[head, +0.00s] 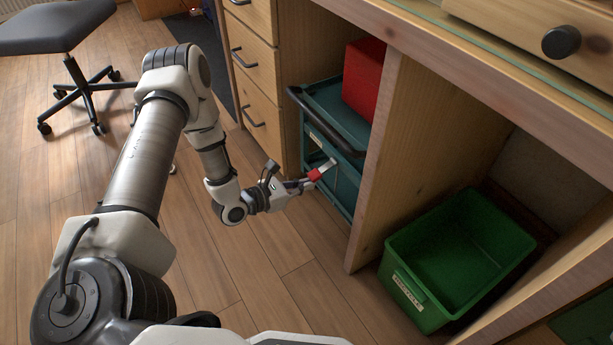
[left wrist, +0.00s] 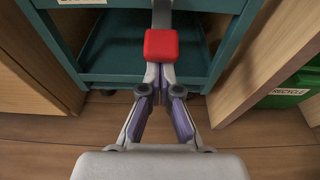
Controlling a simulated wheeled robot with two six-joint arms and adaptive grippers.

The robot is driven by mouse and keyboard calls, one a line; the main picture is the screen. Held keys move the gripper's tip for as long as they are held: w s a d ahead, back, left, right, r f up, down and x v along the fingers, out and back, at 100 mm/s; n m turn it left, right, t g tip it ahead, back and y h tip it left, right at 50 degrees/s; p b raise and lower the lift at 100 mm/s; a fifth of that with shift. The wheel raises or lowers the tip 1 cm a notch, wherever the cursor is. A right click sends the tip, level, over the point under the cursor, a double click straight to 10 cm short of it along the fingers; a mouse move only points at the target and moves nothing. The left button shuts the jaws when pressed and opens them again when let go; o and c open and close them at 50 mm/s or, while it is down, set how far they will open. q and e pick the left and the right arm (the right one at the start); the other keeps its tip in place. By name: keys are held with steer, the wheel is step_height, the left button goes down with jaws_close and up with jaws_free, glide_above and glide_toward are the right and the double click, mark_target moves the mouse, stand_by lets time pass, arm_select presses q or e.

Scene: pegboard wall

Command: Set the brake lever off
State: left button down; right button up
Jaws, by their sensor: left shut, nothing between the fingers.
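The brake lever is a light grey bar with a red end (head: 315,174), low on the front of the teal cart (head: 323,87) under the workbench. In the left wrist view the red end (left wrist: 161,45) lies just beyond my fingertips, with the grey bar (left wrist: 161,14) running up and away from it. My left gripper (head: 303,184) is shut and empty, with its tips right at the red end; it also shows in the left wrist view (left wrist: 160,78). I cannot tell whether they touch. My right gripper is not in view.
A red box (head: 364,78) stands on the cart, behind its black handle (head: 325,120). Wooden drawers (head: 256,90) flank the cart on the left, a wooden panel (head: 385,160) on the right. A green bin (head: 455,255) stands further right. The wooden floor in front is clear.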

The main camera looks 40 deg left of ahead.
arm_select(q)
steer(key=r+g+p, duration=0.1)
steer(key=p, duration=0.1)
steer(key=r+p, duration=0.2)
steer(key=r+g+y+p, duration=0.1)
steer(key=p, duration=0.1)
steer(key=shift+s+a+r+g+p, duration=0.1)
steer(key=shift+s+r+g+p, duration=0.2)
steer(key=shift+r, duration=0.05)
steer(key=shift+r+g+p, duration=0.3)
steer(key=shift+p, duration=0.25)
steer(key=shift+w+r, duration=0.2)
steer(key=shift+r, duration=0.4)
steer(key=shift+w+r, duration=0.15)
steer(key=shift+r, duration=0.05)
glide_toward(316, 173)
steer(key=shift+s+a+r, duration=0.1)
steer(key=shift+s+r, duration=0.2)
steer(key=shift+r, duration=0.3)
steer(key=shift+s+a+r, duration=0.15)
steer(key=shift+s+r, duration=0.1)
steer(key=shift+r, duration=0.3)
